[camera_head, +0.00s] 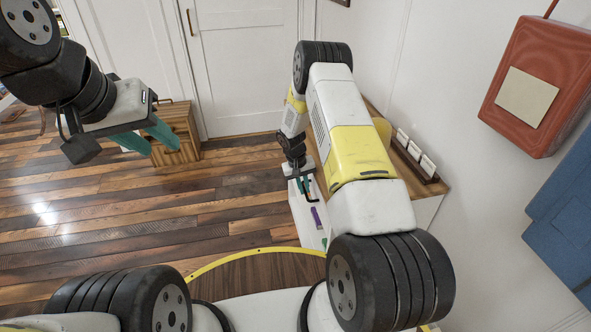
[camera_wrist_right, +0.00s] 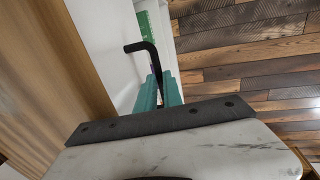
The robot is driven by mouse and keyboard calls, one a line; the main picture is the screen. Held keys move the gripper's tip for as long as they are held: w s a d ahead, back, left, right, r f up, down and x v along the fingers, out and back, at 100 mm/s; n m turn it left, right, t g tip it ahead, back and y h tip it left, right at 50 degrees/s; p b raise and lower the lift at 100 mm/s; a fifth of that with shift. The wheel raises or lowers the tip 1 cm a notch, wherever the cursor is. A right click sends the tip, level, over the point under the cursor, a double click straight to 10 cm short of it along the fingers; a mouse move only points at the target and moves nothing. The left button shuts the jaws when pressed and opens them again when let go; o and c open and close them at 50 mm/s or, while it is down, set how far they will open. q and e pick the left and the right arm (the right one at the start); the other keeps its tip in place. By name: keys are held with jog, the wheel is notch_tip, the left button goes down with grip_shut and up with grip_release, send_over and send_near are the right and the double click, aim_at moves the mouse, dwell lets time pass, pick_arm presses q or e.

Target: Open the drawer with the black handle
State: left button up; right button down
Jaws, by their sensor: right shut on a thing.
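The black handle (camera_wrist_right: 143,47) is a bent bar beside a white face (camera_wrist_right: 112,45) of the cabinet in the right wrist view. My right gripper (camera_wrist_right: 158,92) is shut on the handle, with its teal fingers on both sides of the bar. In the head view my right gripper (camera_head: 303,186) is at the cabinet's white front (camera_head: 305,222), and the black handle (camera_head: 312,191) shows beside it. How far the drawer stands open cannot be told. My left gripper (camera_head: 158,142) is open and empty, far to the left of the cabinet.
A purple piece (camera_head: 316,217) shows on the white front; a green piece (camera_wrist_right: 147,27) shows beyond the handle. The cabinet's wooden top (camera_head: 430,188) carries a rack of cards (camera_head: 414,154). A wooden box (camera_head: 178,125) stands by the door.

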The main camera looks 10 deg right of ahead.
jog(key=a, duration=2.5)
jog(key=shift+s+a, duration=0.3)
jog(key=shift+s, duration=0.15)
jog(key=c, duration=1.5)
grip_release()
jog(key=shift+r, duration=0.1)
jog(key=r, duration=0.2)
jog(key=a+r, duration=0.1)
jog(key=r, duration=0.4)
jog(key=shift+a+r, duration=0.25)
